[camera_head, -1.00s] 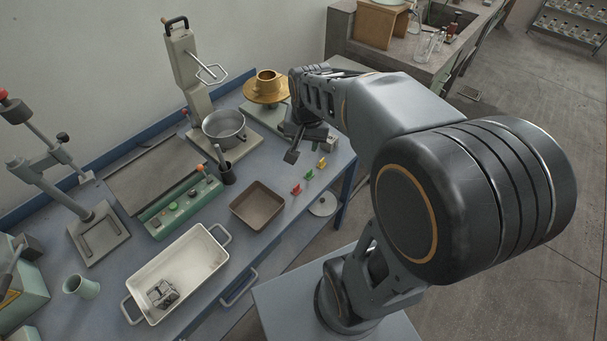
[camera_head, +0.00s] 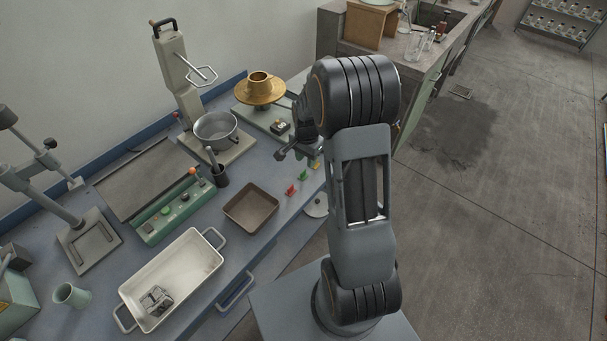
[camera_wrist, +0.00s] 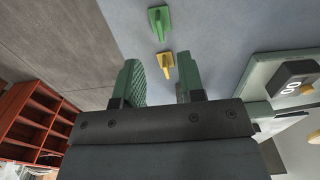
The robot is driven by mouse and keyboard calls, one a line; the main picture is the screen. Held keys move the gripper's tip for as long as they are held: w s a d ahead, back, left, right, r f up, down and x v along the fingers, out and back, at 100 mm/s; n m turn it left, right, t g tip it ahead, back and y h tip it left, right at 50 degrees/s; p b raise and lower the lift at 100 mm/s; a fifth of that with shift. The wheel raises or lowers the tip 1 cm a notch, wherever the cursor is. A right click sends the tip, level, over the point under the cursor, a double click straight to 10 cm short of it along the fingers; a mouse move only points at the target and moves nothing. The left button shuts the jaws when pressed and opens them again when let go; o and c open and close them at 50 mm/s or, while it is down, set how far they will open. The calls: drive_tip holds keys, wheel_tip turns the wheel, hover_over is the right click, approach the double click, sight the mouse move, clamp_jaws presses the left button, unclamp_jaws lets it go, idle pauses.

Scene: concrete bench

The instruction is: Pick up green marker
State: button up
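The green marker (camera_head: 304,175) is a small piece on the blue bench top near its front edge, between a red marker (camera_head: 290,189) and a yellow marker (camera_head: 315,164). In the wrist view the green marker (camera_wrist: 159,24) lies beyond the fingertips at the top, and the yellow marker (camera_wrist: 165,62) lies nearer, just ahead of the gap. My gripper (camera_wrist: 161,78) is open and empty, its two green-padded fingers apart. In the head view my gripper (camera_head: 295,147) is above the bench, behind the markers and partly hidden by my arm.
A brown square tray (camera_head: 251,207) is left of the markers. A pot (camera_head: 216,130), a dark cup with a tool (camera_head: 220,175) and a brass dish on a scale (camera_head: 260,92) stand behind. A white pan (camera_head: 180,262) is at front left. The bench's front edge is close.

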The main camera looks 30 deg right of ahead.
sight(303, 174)
drive_tip(key=shift+a+f+p, duration=0.2)
drive_tip(key=shift+f+p, duration=0.05)
drive_tip(key=shift+f, duration=1.2)
drive_tip(key=shift+a+f+p, duration=0.2)
drive_tip(key=shift+f, duration=1.25)
drive_tip(key=shift+c, duration=0.3)
clamp_jaws()
